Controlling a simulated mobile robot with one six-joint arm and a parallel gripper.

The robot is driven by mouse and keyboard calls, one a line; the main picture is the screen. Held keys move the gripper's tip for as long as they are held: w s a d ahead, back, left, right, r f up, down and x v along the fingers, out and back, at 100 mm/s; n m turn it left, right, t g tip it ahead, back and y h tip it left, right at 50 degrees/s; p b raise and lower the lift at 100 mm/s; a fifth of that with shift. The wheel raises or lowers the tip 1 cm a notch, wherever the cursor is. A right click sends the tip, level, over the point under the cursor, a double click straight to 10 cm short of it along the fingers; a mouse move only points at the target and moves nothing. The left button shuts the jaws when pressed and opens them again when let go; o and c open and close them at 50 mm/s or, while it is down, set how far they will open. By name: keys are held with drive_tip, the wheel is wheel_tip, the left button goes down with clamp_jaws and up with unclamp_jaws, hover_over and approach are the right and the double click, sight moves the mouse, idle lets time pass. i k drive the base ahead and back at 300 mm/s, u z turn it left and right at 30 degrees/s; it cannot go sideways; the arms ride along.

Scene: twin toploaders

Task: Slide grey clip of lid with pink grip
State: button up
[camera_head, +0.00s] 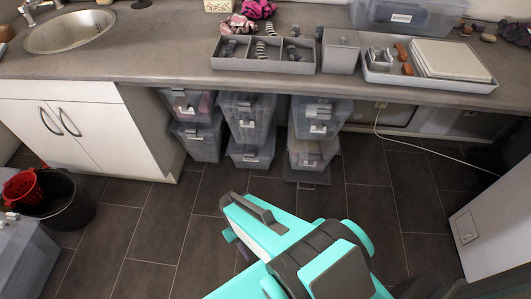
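I cannot make out a lid with a pink grip or its grey clip in the head view. My teal and dark grey arm fills the lower middle of the view, over the floor. Its far end has a dark grey bar on a teal body, but no fingertips can be told apart. Whether my gripper is open or shut does not show. Nothing held can be seen. The arm's end appears in front of the counter, apart from the bins beneath it.
The grey counter (165,66) carries a sink (70,32), a divided grey tray (262,66) and pink cloth (238,25). Clear bins (247,117) stand beneath. A black bucket (66,212) and grey box (22,262) are left, a white cabinet (497,235) right. Floor tiles (150,235) are clear.

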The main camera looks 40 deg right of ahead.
sight(314, 154)
drive_tip(key=z, duration=0.7)
drive_tip(key=k, duration=1)
drive_tip(key=u, duration=0.05)
drive_tip(key=i, duration=0.9)
